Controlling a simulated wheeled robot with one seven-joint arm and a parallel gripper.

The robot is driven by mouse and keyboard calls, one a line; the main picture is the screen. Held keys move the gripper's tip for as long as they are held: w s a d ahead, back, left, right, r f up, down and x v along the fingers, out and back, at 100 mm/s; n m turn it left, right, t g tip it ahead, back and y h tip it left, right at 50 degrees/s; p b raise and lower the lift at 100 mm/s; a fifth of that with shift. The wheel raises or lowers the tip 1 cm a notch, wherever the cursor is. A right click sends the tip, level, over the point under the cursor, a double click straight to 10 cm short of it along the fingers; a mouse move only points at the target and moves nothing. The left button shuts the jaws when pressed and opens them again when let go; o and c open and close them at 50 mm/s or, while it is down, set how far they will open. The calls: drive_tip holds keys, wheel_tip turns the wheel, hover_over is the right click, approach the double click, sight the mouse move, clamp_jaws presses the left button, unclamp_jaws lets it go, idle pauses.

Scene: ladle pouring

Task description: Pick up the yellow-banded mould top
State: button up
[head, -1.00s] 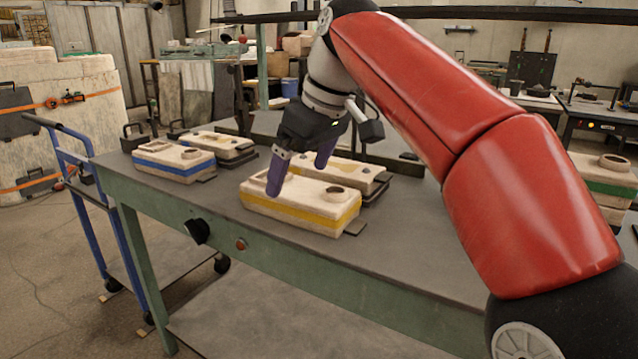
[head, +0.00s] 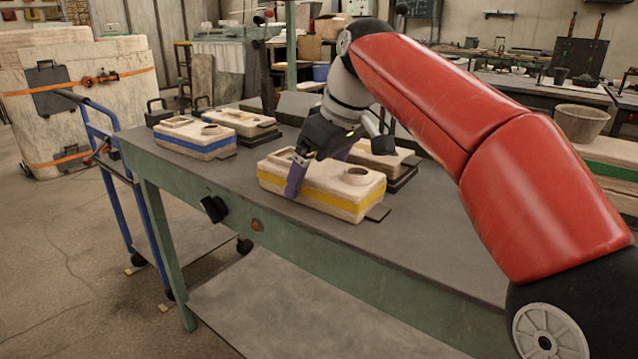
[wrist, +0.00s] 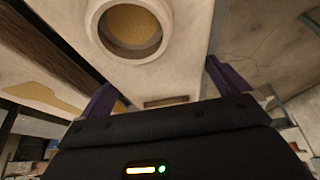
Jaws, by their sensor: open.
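The yellow-banded mould top (head: 325,205) is a pale block with a yellow stripe, lying on the green-legged table. It has a round raised cup on its top at the right and an opening at the left. My gripper (head: 313,172) is open and low over its left part, with one purple finger against or just in front of the near side; the other finger is mostly hidden behind the block. In the wrist view the pale top of the block (wrist: 185,70) shows between the two purple fingers, with the round cup (wrist: 130,28) above. I cannot tell whether the fingers touch it.
A blue-banded mould block (head: 195,145) sits to the left on the table (head: 275,238). Other mould pieces (head: 372,155) lie close behind the yellow-banded one. A blue trolley (head: 103,140) stands at the table's left end. The table's front right is clear.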

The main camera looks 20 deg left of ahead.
sight(318, 167)
drive_tip(key=shift+r, duration=0.1)
drive_tip(key=c, duration=1.7)
wheel_tip(318, 167, up, 8)
drive_tip(key=p, duration=0.4)
drive_tip(key=shift+r, duration=1)
